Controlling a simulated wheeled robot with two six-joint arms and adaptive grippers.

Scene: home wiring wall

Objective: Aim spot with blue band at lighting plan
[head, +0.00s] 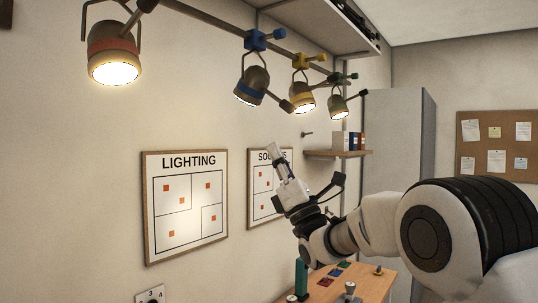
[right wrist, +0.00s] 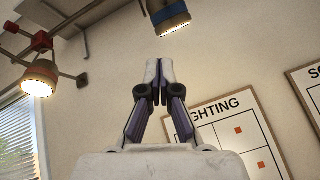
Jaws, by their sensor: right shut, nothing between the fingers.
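The spot with the blue band (head: 252,82) hangs from a blue clamp on the ceiling rail, its lit face tilted downward. It also shows at the top of the right wrist view (right wrist: 166,12). The lighting plan (head: 187,243) is a framed board on the left wall, lower and to the left of that spot; part of it shows in the right wrist view (right wrist: 215,109). My right gripper (head: 275,152) is shut and empty, below the blue-band spot in the picture and apart from it. It overlaps the second plan in the head view. My left gripper is out of view.
Spots with a red band (head: 112,45), a yellow band (head: 300,90) and a green band (head: 338,103) hang along the same rail (head: 205,18). A second plan (head: 259,202), partly hidden by my gripper, hangs right of the lighting plan. A shelf (head: 335,153) and a table (head: 372,284) stand beyond.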

